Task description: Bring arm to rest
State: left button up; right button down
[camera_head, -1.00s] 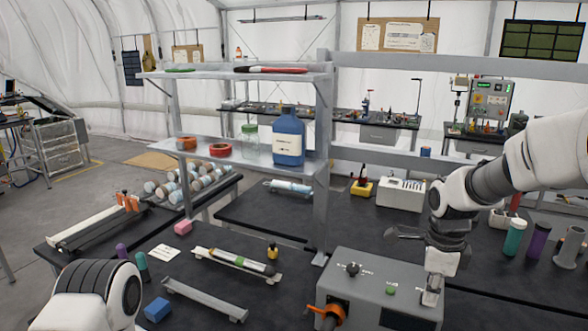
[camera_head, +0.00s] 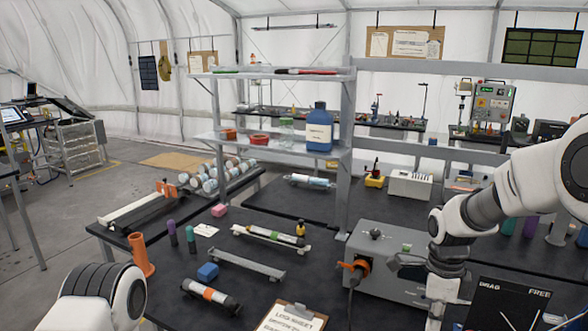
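My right arm (camera_head: 485,205) comes in from the right edge, bent at the elbow, with its wrist hanging down. My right gripper (camera_head: 437,300) points down in front of the right end of the grey control box (camera_head: 378,258). Its fingertips are too small and cluttered to tell whether they are open or shut, and I see nothing clearly held. Of my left arm only a rounded white and black link (camera_head: 105,296) shows at the bottom left. The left gripper is out of the picture.
A clipboard (camera_head: 290,318) lies at the front edge. A dark "DRAG FREE" board (camera_head: 507,302) is right of the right gripper. A shelf (camera_head: 270,150) rises behind.

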jog(key=s+f+g, duration=0.1)
jog(key=s+f, duration=0.2)
jog(key=f, duration=0.1)
jog(key=s+f+g+b, duration=0.1)
jog(key=s+f, duration=0.1)
jog(key=f, duration=0.3)
jog(key=s+f+g, duration=0.1)
jog(key=s+f, duration=0.2)
jog(key=f, duration=0.2)
jog(key=shift+s+a+f+g, duration=0.15)
jog(key=shift+s+a+g, duration=0.15)
jog(key=shift+s, duration=0.05)
jog(key=s+a+f+n+b, duration=0.1)
jog(key=s+f+n, duration=0.8)
jog(key=s, duration=0.4)
jog(key=s+a+f+n+b, duration=0.1)
jog(key=s+f+n+b, duration=0.1)
jog(key=s+f+n, duration=0.7)
pick_arm(q)
jog(key=f, duration=0.4)
jog(key=shift+w, duration=0.2)
pick_arm(e)
jog(key=n+t, duration=0.1)
jog(key=w+f+n+t, duration=0.1)
jog(key=n+t, duration=0.1)
jog(key=w+n+t, duration=0.1)
jog(key=shift+w+d+f+n+t, duration=0.15)
jog(key=shift+d+f+n+t, duration=0.15)
jog(key=shift+d+f+n, duration=0.1)
